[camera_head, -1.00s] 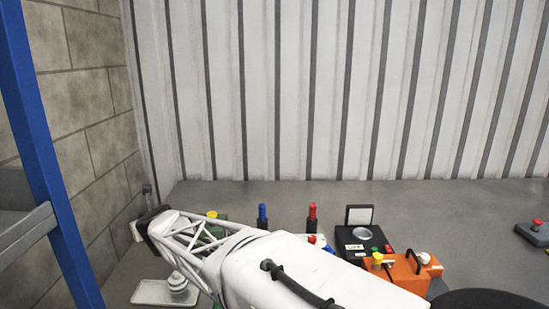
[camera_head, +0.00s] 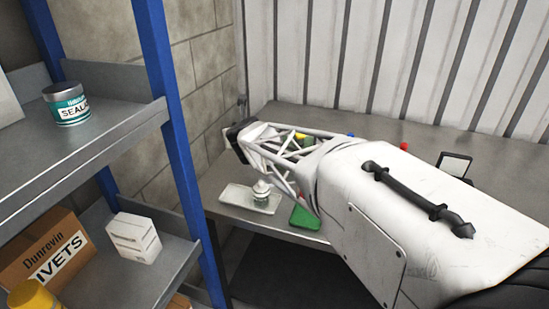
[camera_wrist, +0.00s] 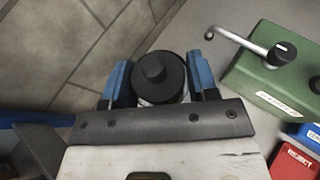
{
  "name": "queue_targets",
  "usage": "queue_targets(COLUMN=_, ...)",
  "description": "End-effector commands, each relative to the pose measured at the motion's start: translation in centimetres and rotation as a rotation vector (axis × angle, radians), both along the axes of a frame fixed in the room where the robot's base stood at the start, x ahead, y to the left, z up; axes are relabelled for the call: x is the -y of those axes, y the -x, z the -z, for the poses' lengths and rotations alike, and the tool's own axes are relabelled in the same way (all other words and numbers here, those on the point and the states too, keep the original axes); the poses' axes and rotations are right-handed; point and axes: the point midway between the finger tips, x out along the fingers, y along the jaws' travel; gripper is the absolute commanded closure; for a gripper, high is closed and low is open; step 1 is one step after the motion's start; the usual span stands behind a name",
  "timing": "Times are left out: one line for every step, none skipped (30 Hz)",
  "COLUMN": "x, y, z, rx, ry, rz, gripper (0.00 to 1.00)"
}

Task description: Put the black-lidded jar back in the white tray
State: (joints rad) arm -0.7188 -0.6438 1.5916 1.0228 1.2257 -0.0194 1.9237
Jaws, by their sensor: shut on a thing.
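My gripper (camera_wrist: 160,80) shows in the wrist view with its two blue fingers shut on the black-lidded jar (camera_wrist: 158,68). The lid and its round knob face the camera; only a pale sliver of the jar's body shows below the lid. The white tray (camera_head: 232,196) lies on the bench at left, below the end of my arm. A jar with a pale pointed top and green label (camera_head: 262,194) stands at its right part. The tray is not recognisable in the wrist view.
A shelf unit with a blue post (camera_head: 168,110) stands left of the bench (camera_head: 245,165). It holds a dark-lidded sealant tin (camera_head: 67,104) and boxes.

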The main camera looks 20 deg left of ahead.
Motion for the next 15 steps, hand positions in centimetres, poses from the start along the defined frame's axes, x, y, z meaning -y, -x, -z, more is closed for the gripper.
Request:
queue_targets(x=0.0, y=0.1, z=0.0, rx=0.000, ry=0.000, rz=0.001, gripper=0.74)
queue_targets(x=0.1, y=0.2, z=0.0, rx=0.000, ry=0.000, rz=0.002, gripper=0.74)
queue_targets(x=0.1, y=0.3, z=0.0, rx=-0.001, ry=0.000, rz=0.004, gripper=0.74)
queue_targets(x=0.2, y=0.4, z=0.0, rx=-0.001, ry=0.001, rz=0.008, gripper=0.74)
queue_targets(x=0.2, y=0.6, z=0.1, rx=-0.002, ry=0.001, rz=0.011, gripper=0.74)
queue_targets(x=0.3, y=0.9, z=0.3, rx=-0.004, ry=0.002, rz=0.016, gripper=0.74)
queue_targets(x=0.4, y=1.2, z=0.4, rx=-0.006, ry=0.002, rz=0.019, gripper=0.74)
queue_targets(x=0.5, y=1.5, z=0.5, rx=-0.008, ry=0.003, rz=0.024, gripper=0.74)
queue_targets(x=0.8, y=1.9, z=0.8, rx=-0.011, ry=0.004, rz=0.033, gripper=0.74)
queue_targets(x=0.9, y=2.3, z=0.8, rx=-0.012, ry=0.005, rz=0.040, gripper=0.74)
queue_targets(x=1.1, y=2.7, z=1.0, rx=-0.014, ry=0.005, rz=0.045, gripper=0.74)
queue_targets(x=1.5, y=3.2, z=1.2, rx=-0.017, ry=0.005, rz=0.057, gripper=0.74)
queue_targets(x=1.7, y=3.7, z=1.4, rx=-0.018, ry=0.007, rz=0.065, gripper=0.74)
queue_targets(x=2.0, y=4.2, z=1.6, rx=-0.020, ry=0.008, rz=0.073, gripper=0.74)
queue_targets(x=2.4, y=4.9, z=1.8, rx=-0.021, ry=0.008, rz=0.086, gripper=0.74)
